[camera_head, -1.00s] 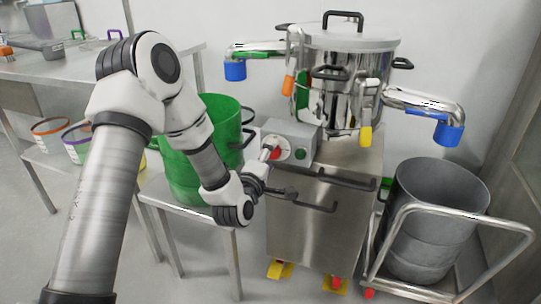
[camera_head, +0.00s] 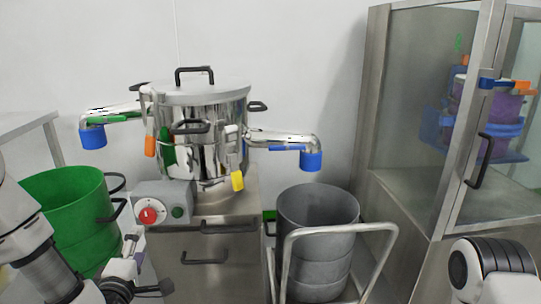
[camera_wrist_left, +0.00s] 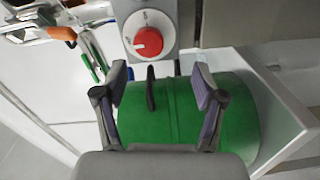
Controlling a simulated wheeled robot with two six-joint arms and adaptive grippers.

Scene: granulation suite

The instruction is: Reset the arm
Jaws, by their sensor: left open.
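My left arm (camera_head: 30,245) comes in at the lower left of the head view. My left gripper (camera_head: 140,272) is low in that view, beside the green bucket and below the grey control box (camera_head: 160,203) with its red knob. In the left wrist view my left gripper (camera_wrist_left: 160,85) is open, with nothing between its fingers. The green bucket (camera_wrist_left: 178,112) lies beyond the fingers, and the red knob (camera_wrist_left: 147,41) shows above them. A white and black link of my right arm (camera_head: 490,270) shows at the lower right of the head view; its gripper is out of view.
A steel lidded vessel (camera_head: 205,130) with blue-capped side pipes stands on a steel cabinet (camera_head: 213,245). A grey drum (camera_head: 318,215) sits in a cart. A glass-fronted cabinet (camera_head: 410,120) stands at right.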

